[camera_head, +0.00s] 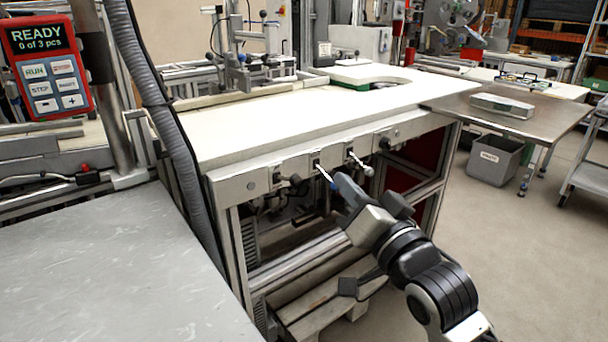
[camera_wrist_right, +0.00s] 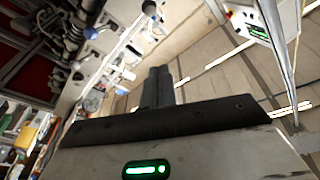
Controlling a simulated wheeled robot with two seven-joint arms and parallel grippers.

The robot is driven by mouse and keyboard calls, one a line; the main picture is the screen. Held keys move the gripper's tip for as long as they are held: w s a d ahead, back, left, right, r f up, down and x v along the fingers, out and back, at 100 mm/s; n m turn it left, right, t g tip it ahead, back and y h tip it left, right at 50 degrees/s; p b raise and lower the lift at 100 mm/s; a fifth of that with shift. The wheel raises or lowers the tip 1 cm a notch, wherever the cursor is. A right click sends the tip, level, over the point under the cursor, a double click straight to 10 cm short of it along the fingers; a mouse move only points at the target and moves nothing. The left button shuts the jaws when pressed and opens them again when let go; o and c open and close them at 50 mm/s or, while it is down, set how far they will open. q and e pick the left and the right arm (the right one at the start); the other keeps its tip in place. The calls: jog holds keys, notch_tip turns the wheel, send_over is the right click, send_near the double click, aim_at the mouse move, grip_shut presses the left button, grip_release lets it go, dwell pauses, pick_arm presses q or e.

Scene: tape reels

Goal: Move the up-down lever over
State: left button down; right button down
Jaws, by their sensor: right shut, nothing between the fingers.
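Two pale levers stick out from the front panel of the white-topped machine: a left lever (camera_head: 323,172) and a right lever (camera_head: 360,162). Both slant down to the right; no label tells which is the up-down lever. My right gripper (camera_head: 342,184) is shut and empty, its tips close by the lower end of the left lever. Whether they touch it I cannot tell. In the right wrist view the closed fingers (camera_wrist_right: 158,82) point up the picture, with a blue-tipped lever (camera_wrist_right: 90,33) off to the left. My left gripper is not in view.
The machine's white top (camera_head: 290,112) overhangs an open frame. Smaller knobs sit along the panel. A red control box (camera_head: 46,66) reads READY, 0 of 3 pcs. A grey bin (camera_head: 495,160) stands under a metal side table (camera_head: 540,118).

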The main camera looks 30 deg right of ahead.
jog(key=r, duration=0.2)
send_over(288, 179)
jog(key=s+d, duration=0.4)
jog(key=a+f, duration=0.1)
jog(key=f, duration=0.1)
jog(key=a+f, duration=0.1)
jog(key=shift+w+f, duration=0.15)
jog(key=shift+f, duration=0.2)
jog(key=shift+b, duration=0.3)
